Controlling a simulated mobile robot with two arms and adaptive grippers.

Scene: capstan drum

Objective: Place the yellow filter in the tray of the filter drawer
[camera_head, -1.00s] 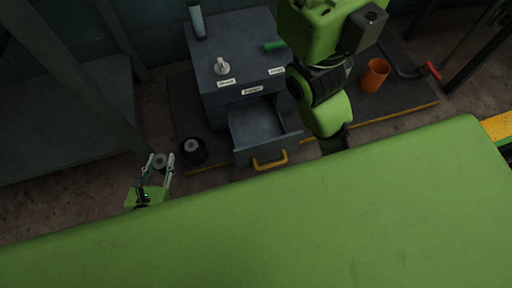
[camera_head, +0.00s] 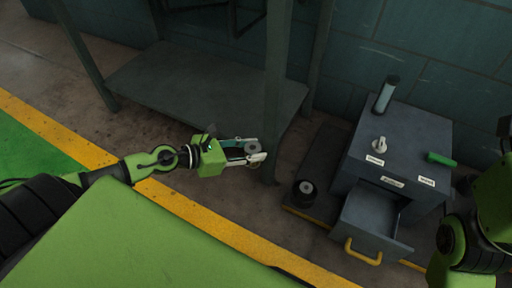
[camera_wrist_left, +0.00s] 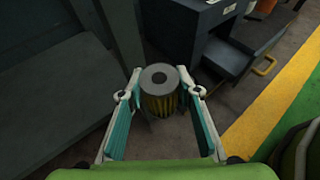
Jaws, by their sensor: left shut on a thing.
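The yellow filter (camera_wrist_left: 159,95), a pleated cylinder with a grey cap, stands between my left fingers in the left wrist view. In the head view mainly its grey cap (camera_head: 252,147) shows. My left gripper (camera_head: 257,151) is shut on it, off the floor and left of the cabinet. The filter drawer (camera_head: 372,222) is pulled open from the grey cabinet (camera_head: 400,150), its yellow handle (camera_head: 362,252) at the front. Its tray looks empty where visible. In the left wrist view the drawer (camera_wrist_left: 229,57) is at upper right, apart from the filter. My right gripper is out of frame.
A dark cylinder with a grey top (camera_head: 305,190) stands on the floor mat left of the drawer. A grey rack (camera_head: 200,85) with an upright post stands behind my left gripper.

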